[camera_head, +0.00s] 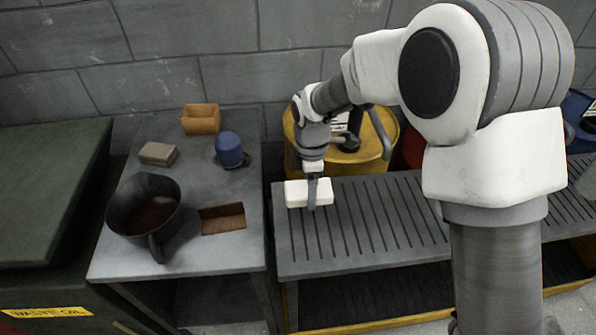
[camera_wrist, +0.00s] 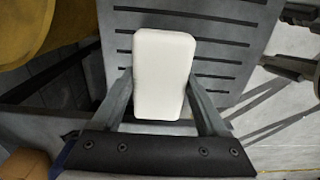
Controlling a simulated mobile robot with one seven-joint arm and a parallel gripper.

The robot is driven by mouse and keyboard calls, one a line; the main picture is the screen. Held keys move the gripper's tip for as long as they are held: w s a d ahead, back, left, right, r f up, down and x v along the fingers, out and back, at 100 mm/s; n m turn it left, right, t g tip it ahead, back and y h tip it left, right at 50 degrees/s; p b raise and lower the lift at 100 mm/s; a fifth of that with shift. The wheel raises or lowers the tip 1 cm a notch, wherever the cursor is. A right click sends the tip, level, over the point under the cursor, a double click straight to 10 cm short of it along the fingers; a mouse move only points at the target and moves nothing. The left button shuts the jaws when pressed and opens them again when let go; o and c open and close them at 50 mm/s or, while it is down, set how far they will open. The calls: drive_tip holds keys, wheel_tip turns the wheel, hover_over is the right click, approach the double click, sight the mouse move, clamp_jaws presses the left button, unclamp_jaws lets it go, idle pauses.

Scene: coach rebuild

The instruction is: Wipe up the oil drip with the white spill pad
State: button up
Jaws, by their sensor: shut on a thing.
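The white spill pad (camera_head: 297,193) is a white block at the left end of the slatted grey bench (camera_head: 370,262). My gripper (camera_head: 312,190) is shut on it from above. In the wrist view the pad (camera_wrist: 163,72) sits between the two fingers of my gripper (camera_wrist: 160,100), with slats of the bench behind it. I cannot tell whether the pad touches the bench or is held just above it. I cannot make out an oil drip in either view.
Left of the bench, past a narrow gap, a grey table (camera_head: 115,260) holds a dark pot (camera_head: 125,205), a tan block (camera_head: 158,153), an orange box (camera_head: 201,119), a blue-capped item (camera_head: 229,148) and a brown tray (camera_head: 222,218). A yellow drum (camera_head: 378,150) stands behind the bench.

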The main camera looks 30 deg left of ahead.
drive_tip(key=shift+r+p, duration=1.1)
drive_tip(key=shift+r, duration=0.7)
drive_tip(key=shift+d, duration=0.1)
